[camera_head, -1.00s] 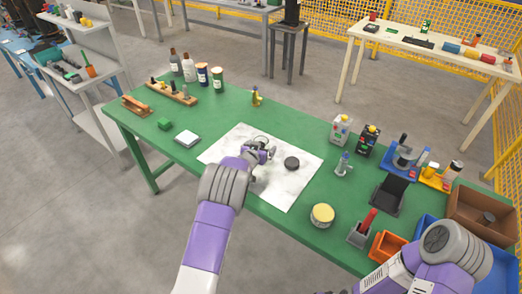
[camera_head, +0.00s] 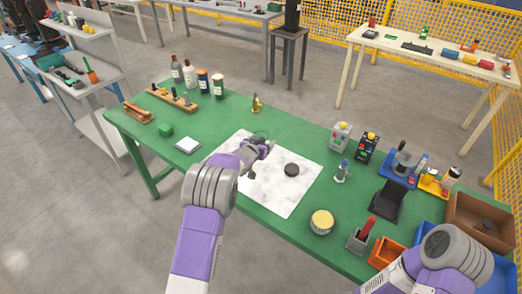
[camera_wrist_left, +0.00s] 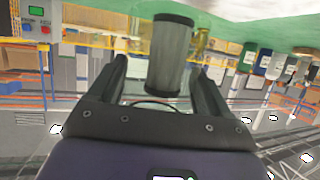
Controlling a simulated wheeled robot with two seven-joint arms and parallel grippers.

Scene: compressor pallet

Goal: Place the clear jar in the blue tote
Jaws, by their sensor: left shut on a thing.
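The clear jar (camera_wrist_left: 171,55) looks like a grey, see-through cylinder with a darker end. In the left wrist view it stands between the two dark fingers of my left gripper (camera_wrist_left: 162,80), which is shut on it. In the head view my left gripper (camera_head: 258,148) is above the far part of the white sheet; the jar is too small and covered there to make out clearly. The blue tote (camera_head: 508,272) is at the lower right, partly hidden by my right arm. My right gripper is out of view.
A black disc (camera_head: 291,170) lies on the white sheet (camera_head: 285,193). A yellow-topped tin (camera_head: 321,222), an orange bin (camera_head: 387,252), a black stand (camera_head: 389,200) and a brown box (camera_head: 482,217) stand towards the tote. Bottles and a wooden rack (camera_head: 172,98) are at the far left.

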